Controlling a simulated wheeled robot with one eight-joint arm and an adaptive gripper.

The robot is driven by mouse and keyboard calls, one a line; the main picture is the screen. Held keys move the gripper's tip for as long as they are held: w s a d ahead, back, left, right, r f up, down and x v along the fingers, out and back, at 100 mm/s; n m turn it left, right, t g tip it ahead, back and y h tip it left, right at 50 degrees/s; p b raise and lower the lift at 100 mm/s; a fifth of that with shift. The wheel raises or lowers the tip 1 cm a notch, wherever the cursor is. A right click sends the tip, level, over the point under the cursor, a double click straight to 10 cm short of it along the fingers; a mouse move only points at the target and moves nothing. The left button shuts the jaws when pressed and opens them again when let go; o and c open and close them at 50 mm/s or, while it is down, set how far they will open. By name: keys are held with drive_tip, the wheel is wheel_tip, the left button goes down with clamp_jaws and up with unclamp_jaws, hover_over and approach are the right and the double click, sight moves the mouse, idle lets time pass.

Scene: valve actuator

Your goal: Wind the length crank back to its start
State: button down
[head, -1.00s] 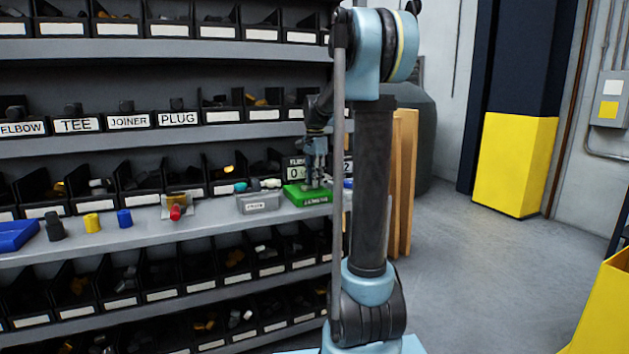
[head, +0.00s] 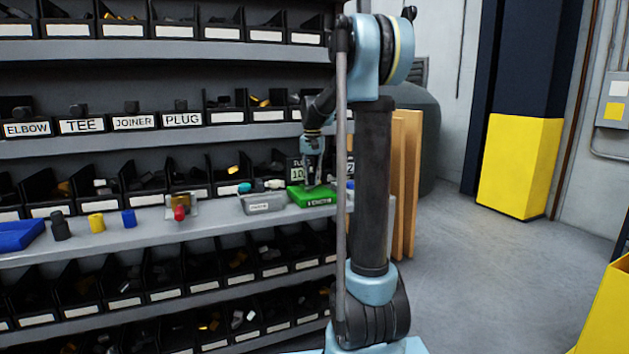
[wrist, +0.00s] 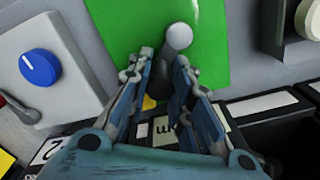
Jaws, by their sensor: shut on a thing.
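The length crank shows in the wrist view as a pale grey round end and arm (wrist: 179,37) against a bright green face. The arm runs down between the fingers of my gripper (wrist: 162,62). My gripper is shut on the crank; the fingers hide much of the gripped part. In the head view, the green unit (head: 311,198) stands on the shelf ledge, and my gripper (head: 312,180) reaches down onto its top. The crank is too small to make out there.
A blue knob (wrist: 40,68) on a light plate and a grey lever lie left in the wrist view. A grey labelled box (head: 264,204) stands left of the green unit, with a red-knobbed fixture (head: 180,212) farther left. Bins fill the shelves; open floor lies right.

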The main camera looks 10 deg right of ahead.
drive_tip(key=n, duration=0.1)
drive_tip(key=a+n, duration=0.1)
drive_tip(key=n, duration=0.2)
drive_tip(key=shift+w+a, duration=0.3)
drive_tip(key=shift+w, duration=0.05)
drive_tip(key=shift+a+n, duration=0.35)
drive_tip(key=shift+n, duration=0.75)
drive_tip(key=shift+a+n, duration=0.35)
drive_tip(key=shift+n, duration=0.75)
drive_tip(key=c, duration=1.4)
unclamp_jaws()
drive_tip(key=shift+s+r, duration=0.1)
drive_tip(key=shift+r, duration=0.05)
wheel_tip(320, 180, up, 12)
drive_tip(key=shift+f, duration=0.2)
